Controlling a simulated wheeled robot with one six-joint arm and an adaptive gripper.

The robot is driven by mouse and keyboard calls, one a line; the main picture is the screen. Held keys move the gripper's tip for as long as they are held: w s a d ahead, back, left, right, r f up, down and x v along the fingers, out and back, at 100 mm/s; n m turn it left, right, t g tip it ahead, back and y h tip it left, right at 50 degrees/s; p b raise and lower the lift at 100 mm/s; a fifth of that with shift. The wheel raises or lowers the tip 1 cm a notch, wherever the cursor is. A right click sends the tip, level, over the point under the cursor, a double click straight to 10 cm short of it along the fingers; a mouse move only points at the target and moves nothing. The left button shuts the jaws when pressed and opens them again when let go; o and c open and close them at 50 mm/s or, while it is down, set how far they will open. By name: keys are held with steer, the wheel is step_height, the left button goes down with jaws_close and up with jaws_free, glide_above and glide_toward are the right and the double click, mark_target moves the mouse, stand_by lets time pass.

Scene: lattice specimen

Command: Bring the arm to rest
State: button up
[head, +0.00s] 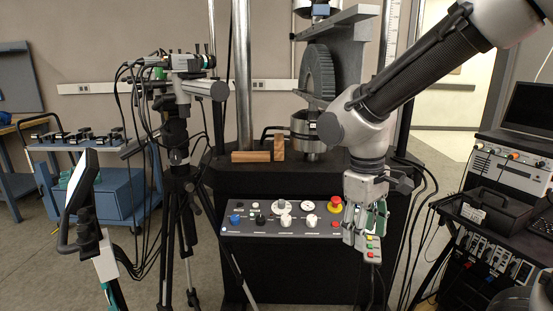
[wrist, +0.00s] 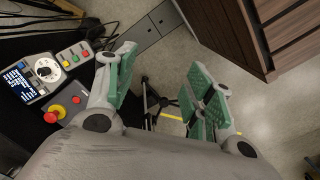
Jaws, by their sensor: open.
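My arm reaches in from the upper right of the head view and bends down at the wrist. My gripper (head: 366,232) points down in front of the right end of the control panel (head: 270,230). It overlaps a small pendant (head: 373,250) with coloured buttons, and I cannot tell whether they touch. In the wrist view my gripper (wrist: 160,62) has its green-padded fingers spread apart. Only floor and distant things show between them, so it is empty.
The test machine has a dark ribbed curved piece (head: 318,73) and wooden blocks (head: 252,156). A red stop button (head: 335,204) is close to my gripper. A camera tripod (head: 178,170) stands left, an instrument rack (head: 510,170) right. A brown cabinet (wrist: 235,35) shows in the wrist view.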

steer(key=s+d+r+m+t, duration=0.2)
steer(key=s+d+r+m, duration=0.1)
steer(key=d, duration=0.6)
steer(key=s+d+r+m+t+y, duration=0.1)
steer(key=s+d+r+m+t, duration=0.1)
steer(key=s+d+r+m, duration=0.2)
steer(key=shift+s+d+r+t, duration=0.3)
steer(key=shift+s+d+r, duration=0.75)
steer(key=shift+d, duration=1.35)
